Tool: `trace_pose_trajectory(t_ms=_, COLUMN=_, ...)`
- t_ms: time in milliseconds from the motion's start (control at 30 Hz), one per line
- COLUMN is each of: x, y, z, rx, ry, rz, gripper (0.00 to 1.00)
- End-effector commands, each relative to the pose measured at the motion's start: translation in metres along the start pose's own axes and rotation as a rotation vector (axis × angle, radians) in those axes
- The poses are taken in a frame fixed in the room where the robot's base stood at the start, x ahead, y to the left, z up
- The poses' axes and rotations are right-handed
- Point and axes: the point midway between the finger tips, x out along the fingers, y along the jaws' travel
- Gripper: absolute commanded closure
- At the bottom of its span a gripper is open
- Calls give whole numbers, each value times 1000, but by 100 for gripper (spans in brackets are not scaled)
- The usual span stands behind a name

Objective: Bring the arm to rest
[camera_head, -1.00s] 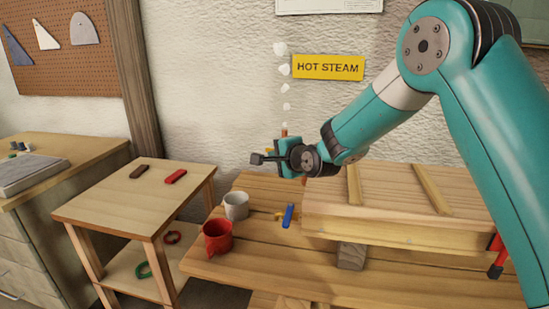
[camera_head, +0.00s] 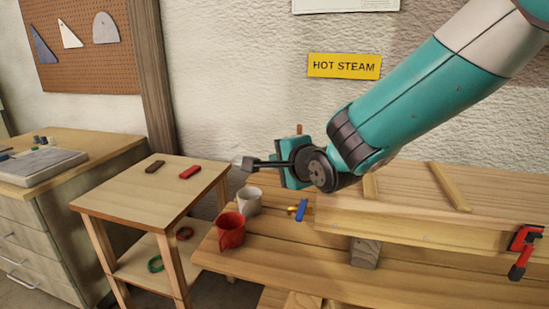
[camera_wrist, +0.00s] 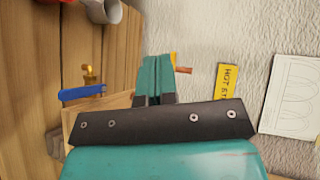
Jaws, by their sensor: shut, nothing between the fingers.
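My gripper (camera_head: 243,163) is in the middle of the head view, above the white mug and the near end of the long wooden box. Its fingers point left and look closed together with nothing between them. My teal arm reaches in from the upper right of the head view.
A long wooden box (camera_head: 400,225) lies on the bench, with a blue-handled valve (camera_head: 301,210) at its left end and a red clamp (camera_head: 522,252) at its right. A white mug (camera_head: 250,200) and red mug (camera_head: 231,231) stand left. A yellow HOT STEAM sign (camera_head: 344,66) hangs behind.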

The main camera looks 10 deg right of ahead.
Motion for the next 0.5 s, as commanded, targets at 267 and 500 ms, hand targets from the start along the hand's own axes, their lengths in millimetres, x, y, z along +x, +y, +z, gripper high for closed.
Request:
trace_pose_trajectory(t_ms=267, x=-86, y=32, z=20, rx=-457, ry=-221, rz=332, gripper=100)
trace_pose_trajectory(t_ms=500, x=-222, y=83, z=55, rx=-1071, ry=-785, rz=518, gripper=100)
